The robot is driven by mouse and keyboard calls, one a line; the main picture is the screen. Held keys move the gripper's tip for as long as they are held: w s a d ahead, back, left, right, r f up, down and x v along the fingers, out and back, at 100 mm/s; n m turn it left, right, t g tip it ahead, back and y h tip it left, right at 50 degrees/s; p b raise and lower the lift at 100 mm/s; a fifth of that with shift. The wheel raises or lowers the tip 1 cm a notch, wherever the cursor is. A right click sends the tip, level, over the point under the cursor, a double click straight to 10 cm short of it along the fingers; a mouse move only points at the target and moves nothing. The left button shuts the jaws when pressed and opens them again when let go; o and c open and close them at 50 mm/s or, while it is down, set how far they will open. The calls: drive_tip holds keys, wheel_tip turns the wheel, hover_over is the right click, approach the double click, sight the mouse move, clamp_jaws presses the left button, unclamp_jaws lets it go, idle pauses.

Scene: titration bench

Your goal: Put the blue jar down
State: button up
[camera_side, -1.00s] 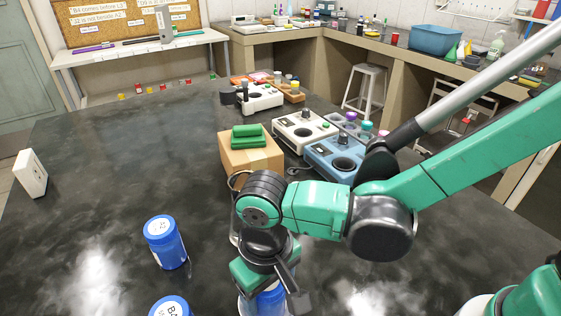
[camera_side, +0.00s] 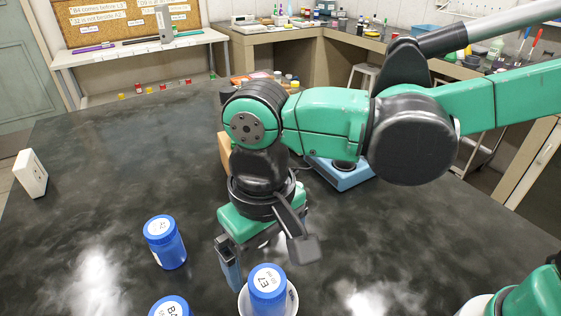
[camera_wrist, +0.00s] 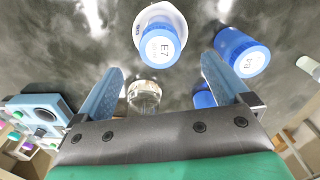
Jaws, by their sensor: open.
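A blue jar with a white lid labelled E7 (camera_side: 267,284) stands upright in a round white dish (camera_side: 293,303) on the dark bench. The jar (camera_wrist: 160,48) and dish (camera_wrist: 147,16) also show in the wrist view, just beyond my fingertips. My gripper (camera_wrist: 163,66) is open and empty, its two blue-grey fingers spread wide. In the side view my gripper is above and behind the jar, apart from it; one finger (camera_side: 229,264) shows there clearly, and the other is hard to make out.
Another blue jar (camera_side: 165,243) stands to the left, and one labelled B4 (camera_side: 171,307) is cut by the bottom edge. A clear glass vessel (camera_wrist: 144,96) shows between my fingers. A blue instrument (camera_side: 343,173) stands behind my arm. The bench's left side is largely clear.

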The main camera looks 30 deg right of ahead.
wheel_tip(320, 180, up, 3)
drive_tip(key=shift+r, duration=0.15)
drive_tip(key=shift+d+r, duration=0.15)
drive_tip(key=w+d+f+m+t, duration=0.1)
drive_tip(key=d+t, duration=0.2)
drive_tip(key=d, duration=0.8)
drive_tip(key=w+d+f+t, duration=0.1)
drive_tip(key=d+t, duration=0.3)
drive_tip(key=d, duration=0.6)
drive_tip(key=shift+w+d+m, duration=0.4)
drive_tip(key=shift+w, duration=0.05)
